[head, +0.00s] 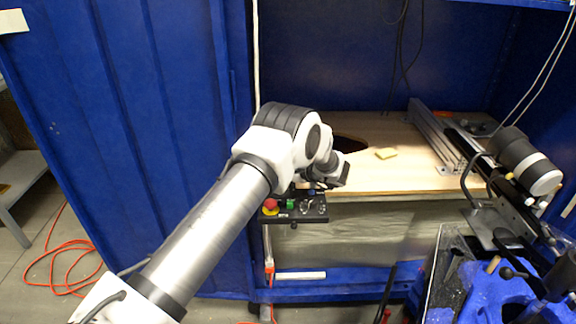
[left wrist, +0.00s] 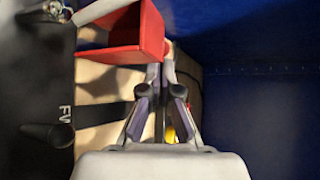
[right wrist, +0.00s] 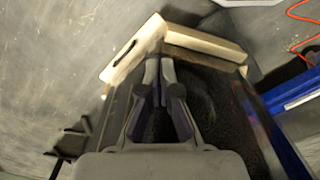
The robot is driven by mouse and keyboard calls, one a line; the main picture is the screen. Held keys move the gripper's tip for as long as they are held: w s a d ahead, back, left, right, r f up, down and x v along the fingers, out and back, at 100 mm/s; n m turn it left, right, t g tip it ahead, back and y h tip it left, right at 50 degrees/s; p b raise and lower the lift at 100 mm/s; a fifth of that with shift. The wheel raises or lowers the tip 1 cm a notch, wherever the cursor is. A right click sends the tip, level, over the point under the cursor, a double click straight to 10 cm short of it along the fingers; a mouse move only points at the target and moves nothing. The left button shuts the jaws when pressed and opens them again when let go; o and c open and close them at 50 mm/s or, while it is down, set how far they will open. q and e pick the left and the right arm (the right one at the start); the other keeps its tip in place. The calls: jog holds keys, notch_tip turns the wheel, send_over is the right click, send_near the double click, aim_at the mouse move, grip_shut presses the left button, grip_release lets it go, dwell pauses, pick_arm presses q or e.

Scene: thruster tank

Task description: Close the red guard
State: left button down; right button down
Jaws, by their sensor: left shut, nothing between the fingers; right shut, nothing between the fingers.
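The red guard (left wrist: 125,38) shows at the top of the left wrist view as a hollow red box with its open side facing the camera. It appears raised. My left gripper (left wrist: 160,72) is shut and empty, with its fingertips close by the guard's lower right corner; I cannot tell whether they touch. In the head view my left arm reaches over the black control panel (head: 305,211) and hides the guard and its own fingertips. My right gripper (right wrist: 158,68) is shut and empty, away from the panel, and is out of the head view.
A red button (head: 270,205) sits at the panel's left end. A blue door stands at left. A cart with blue foam (head: 500,295) stands at lower right.

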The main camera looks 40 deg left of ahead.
pick_arm(q)
jog(key=shift+s+r, duration=0.1)
jog(key=shift+s, duration=0.2)
